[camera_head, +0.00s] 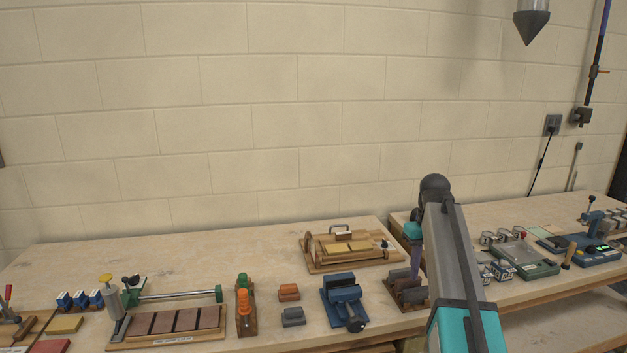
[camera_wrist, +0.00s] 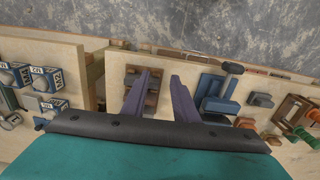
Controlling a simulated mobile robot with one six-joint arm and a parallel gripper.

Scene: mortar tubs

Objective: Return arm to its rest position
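My gripper (camera_head: 415,268) hangs at the end of my arm, right of centre in the head view, with its purple fingers pointing down. In the wrist view my gripper (camera_wrist: 160,78) has its two fingers apart, with nothing held between them. Below it stands a small brown rack (camera_head: 408,293) with dark slabs, which shows between and behind the fingers in the wrist view (camera_wrist: 152,101). In the head view my arm hides part of the bench right of the rack. I cannot tell the exact gap between fingertips and rack.
A blue vise (camera_head: 343,303) stands left of the rack. Behind lies a wooden frame (camera_head: 346,263) with a handled float. At right are several tins, a green tray (camera_head: 523,262) and a blue device (camera_head: 580,248).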

